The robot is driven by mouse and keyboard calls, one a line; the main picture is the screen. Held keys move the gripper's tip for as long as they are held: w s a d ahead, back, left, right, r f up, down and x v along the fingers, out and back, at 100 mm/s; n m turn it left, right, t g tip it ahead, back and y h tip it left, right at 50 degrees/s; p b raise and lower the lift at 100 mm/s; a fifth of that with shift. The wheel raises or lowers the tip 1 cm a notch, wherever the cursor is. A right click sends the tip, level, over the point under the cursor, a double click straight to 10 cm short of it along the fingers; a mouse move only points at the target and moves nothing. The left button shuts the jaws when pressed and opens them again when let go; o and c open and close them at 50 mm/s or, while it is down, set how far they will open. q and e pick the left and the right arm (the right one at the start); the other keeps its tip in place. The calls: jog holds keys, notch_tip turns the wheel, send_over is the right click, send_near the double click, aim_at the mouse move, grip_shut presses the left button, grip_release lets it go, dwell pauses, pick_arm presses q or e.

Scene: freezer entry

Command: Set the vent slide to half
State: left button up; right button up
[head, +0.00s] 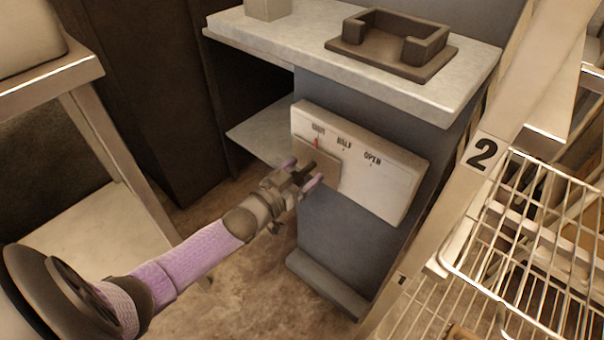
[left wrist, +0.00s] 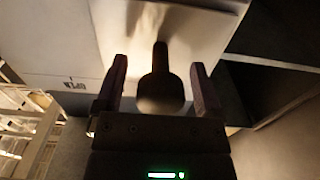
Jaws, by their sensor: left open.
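The vent panel (head: 385,178) is a pale board on the front of a grey cabinet, marked SHUT, HALF and OPEN from left to right. The vent slide (head: 322,162) is a plate at the panel's left end, with a red pointer by the SHUT mark. My left gripper (head: 305,175) is open in front of the slide. In the left wrist view, a dark knob (left wrist: 160,90) on the slide stands between the two spread fingers, with gaps at both sides. I cannot tell how deep the fingers reach. My right gripper is not in view.
A pale counter (head: 280,37) overhangs the panel and carries a brown open-sided tray (head: 347,48). A post marked 2 (head: 482,153) and a wire rack (head: 520,240) stand at the right. A metal-edged table (head: 85,75) stands at the left.

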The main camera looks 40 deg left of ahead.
aim_at(337, 177)
pick_arm(q)
jog(key=c, duration=0.3)
grip_shut()
jog(key=shift+d, duration=0.3)
jog(key=d+p, duration=0.1)
jog(key=d, duration=0.2)
jog(key=d+p, duration=0.1)
jog(key=shift+s+d+r+p, duration=0.1)
jog(key=shift+s+d+p, duration=0.15)
jog(key=shift+p, duration=0.1)
jog(key=shift+d, duration=0.5)
jog(key=shift+f, duration=0.2)
jog(key=shift+o, duration=1.5)
grip_release()
